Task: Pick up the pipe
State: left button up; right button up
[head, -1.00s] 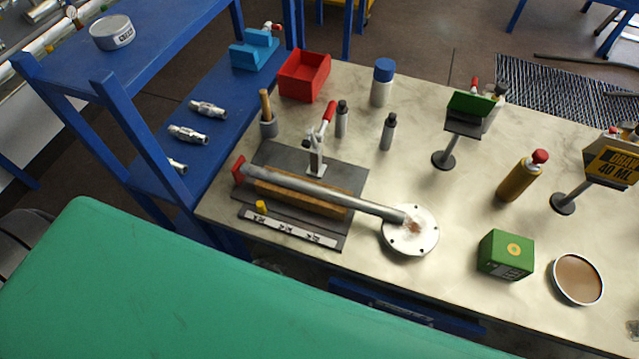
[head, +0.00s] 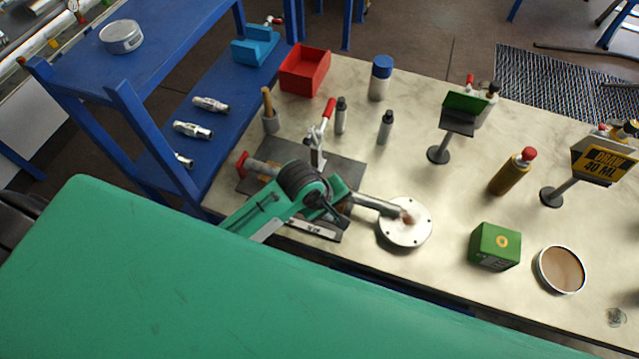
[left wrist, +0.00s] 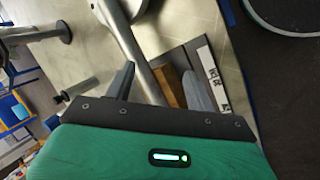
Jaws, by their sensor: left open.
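The pipe (head: 372,203) is a grey metal tube lying along a wooden block on a dark plate. Its right end meets a round white flange (head: 405,228), and a red piece (head: 242,164) is at its left end. My left gripper (head: 345,198) is over the pipe and hides its middle. In the left wrist view the pipe (left wrist: 140,60) runs between the two open fingers (left wrist: 160,78), with the wooden block (left wrist: 170,86) beside it. I cannot tell whether either finger touches the pipe. My right gripper is out of view.
A toggle clamp (head: 318,150) with a red handle stands just behind the pipe. A ruler-like strip (head: 310,226) lies in front. Bottles, a red bin (head: 305,70), a green box (head: 495,246) and a brown dish (head: 561,269) stand around. The table's middle right is partly clear.

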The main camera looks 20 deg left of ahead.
aim_at(377, 203)
pick_arm(q)
jog(key=w+d+r+n+p, duration=0.1)
jog(key=w+d+r+n, duration=0.25)
jog(key=r+n, duration=0.35)
jog(key=shift+n+g+h, duration=0.3)
jog(key=shift+n+g, duration=0.1)
jog(key=x, duration=0.3)
jog(key=p+x, duration=0.1)
jog(key=x, duration=0.5)
jog(key=shift+w+a+f, duration=0.15)
jog(key=shift+w+f, duration=0.15)
jog(key=shift+w, duration=0.05)
jog(key=shift+f+p, duration=0.3)
jog(key=shift+p, duration=0.2)
jog(key=shift+p+x, duration=0.75)
jog(key=shift+x, duration=1.6)
grip_shut()
jog(key=shift+r, duration=0.1)
